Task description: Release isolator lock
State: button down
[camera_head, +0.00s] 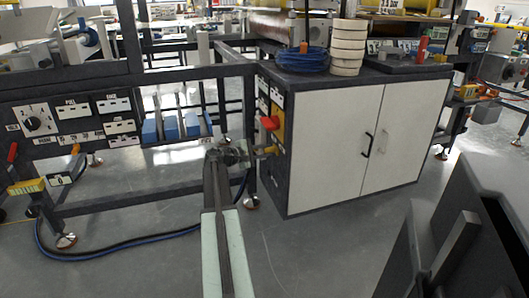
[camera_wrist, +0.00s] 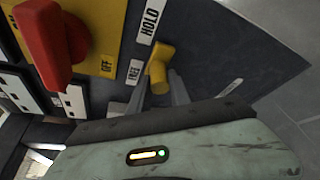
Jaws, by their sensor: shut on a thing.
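A yellow lever (camera_wrist: 160,62) sits on the dark cabinet side in the wrist view, near white labels reading HOLD (camera_wrist: 150,20) and FREE (camera_wrist: 134,72). My gripper (camera_wrist: 160,88) is shut on this lever, with one grey finger on each side of it. A red rotary handle (camera_wrist: 48,40) is at the upper left on a yellow plate (camera_wrist: 96,30) marked OFF. In the head view my gripper (camera_head: 250,154) reaches the cabinet's left side, and the yellow lever (camera_head: 269,150) shows just below the red handle (camera_head: 270,122). The fingertips are small and hard to make out there.
The white-doored cabinet (camera_head: 330,150) carries a blue cable coil (camera_head: 302,59) and a stack of cream rings (camera_head: 347,48). A dark frame with a switch panel (camera_head: 70,120) stands at left. A blue-black hose (camera_head: 120,252) lies on the floor, which is otherwise mostly clear in front.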

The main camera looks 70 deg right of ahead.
dwell(0.5)
jog(key=shift+w+d, duration=1)
jog(key=shift+d, duration=0.2)
jog(key=c, duration=1.2)
grip_release()
jog(key=p+v, duration=0.1)
jog(key=v, duration=0.6)
jog(key=shift+a+p, duration=0.35)
jog(key=shift+w, duration=0.15)
